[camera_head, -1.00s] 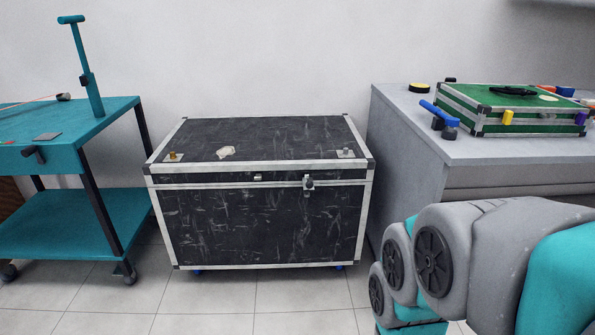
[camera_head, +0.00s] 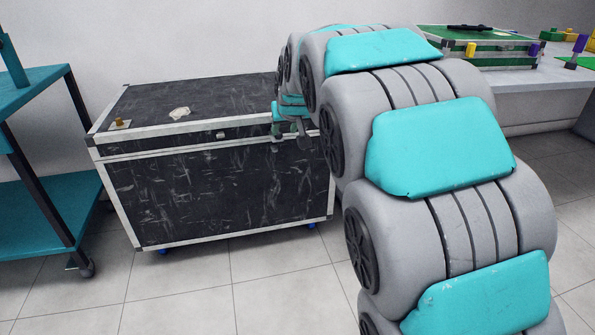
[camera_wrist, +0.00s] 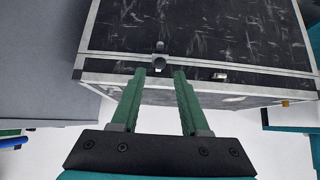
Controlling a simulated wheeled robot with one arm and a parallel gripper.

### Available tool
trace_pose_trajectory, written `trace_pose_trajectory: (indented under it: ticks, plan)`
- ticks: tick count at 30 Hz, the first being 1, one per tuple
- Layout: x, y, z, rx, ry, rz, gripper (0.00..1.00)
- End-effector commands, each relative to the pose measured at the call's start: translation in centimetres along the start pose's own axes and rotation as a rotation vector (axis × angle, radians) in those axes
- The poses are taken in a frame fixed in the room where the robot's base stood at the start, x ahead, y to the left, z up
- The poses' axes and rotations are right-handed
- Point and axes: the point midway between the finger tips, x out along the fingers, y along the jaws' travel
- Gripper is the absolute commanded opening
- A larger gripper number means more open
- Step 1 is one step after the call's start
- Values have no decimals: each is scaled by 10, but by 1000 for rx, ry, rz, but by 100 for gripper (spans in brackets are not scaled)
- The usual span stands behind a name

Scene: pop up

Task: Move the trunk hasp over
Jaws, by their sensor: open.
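The black trunk (camera_head: 205,190) with metal edges stands closed on the floor. In the wrist view, the trunk (camera_wrist: 200,30) appears upside down, its front face at the top. The hasp (camera_wrist: 160,60), with a dark round knob, sits on the metal seam of the front. My gripper (camera_wrist: 160,73) is open and empty, its two green fingers pointing at the hasp. The hasp lies just beyond the gap between the fingertips; I cannot tell whether they touch it.
A small metal fitting (camera_head: 221,135) is on the trunk's front rim, also visible in the wrist view (camera_wrist: 219,75). A teal cart (camera_head: 40,200) stands at left. A grey counter (camera_head: 520,82) with a green case (camera_head: 490,48) is at right. The floor before the trunk is clear.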

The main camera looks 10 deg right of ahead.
Motion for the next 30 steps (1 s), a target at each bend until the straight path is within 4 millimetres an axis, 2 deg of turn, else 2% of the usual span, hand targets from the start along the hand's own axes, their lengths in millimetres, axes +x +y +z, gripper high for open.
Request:
trace_pose_trajectory:
  ticks: [4, 11, 24, 30]
  plan:
    - [10, 0, -11, -2, 27, 0, 45]
    - [29, 0, -12, -3, 30, 1, 45]
    - [88, 0, -13, -3, 26, 0, 45]
    - [86, 0, -14, -3, 29, 0, 24]
